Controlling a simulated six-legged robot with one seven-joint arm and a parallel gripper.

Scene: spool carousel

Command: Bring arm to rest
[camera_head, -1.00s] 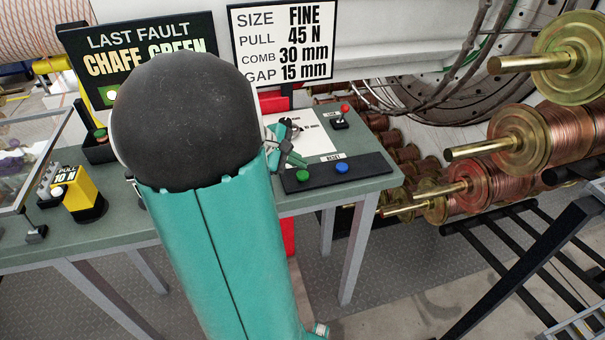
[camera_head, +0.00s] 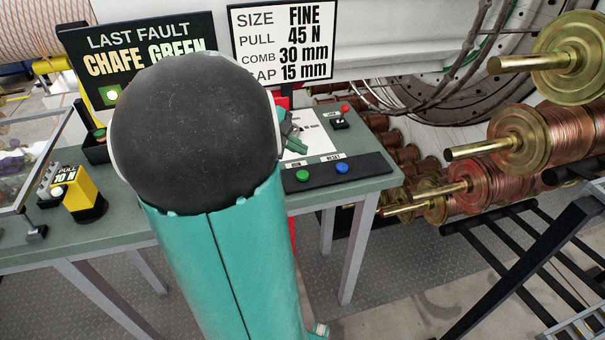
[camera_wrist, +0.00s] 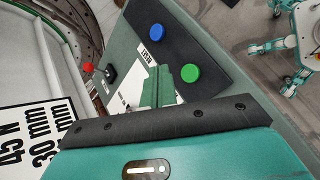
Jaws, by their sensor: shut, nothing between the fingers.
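My arm, teal with a large black joint, fills the middle of the head view and hides part of the bench. My gripper (camera_head: 294,140) shows only in part beside the black joint, above the white sheet. In the wrist view my gripper (camera_wrist: 158,84) has its green fingers together with nothing between them. The fingers point toward the panel with the green button (camera_wrist: 190,74) and the blue button (camera_wrist: 157,32). In the head view the green button (camera_head: 303,175) and the blue button (camera_head: 342,167) are clear of my gripper.
A red-topped lever switch (camera_head: 341,118) stands at the bench's back right. The size sign (camera_head: 283,45) and the fault sign (camera_head: 185,37) stand behind my arm. A yellow dial box (camera_head: 82,195) sits at left. Copper spools (camera_head: 520,138) on a rack are at right.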

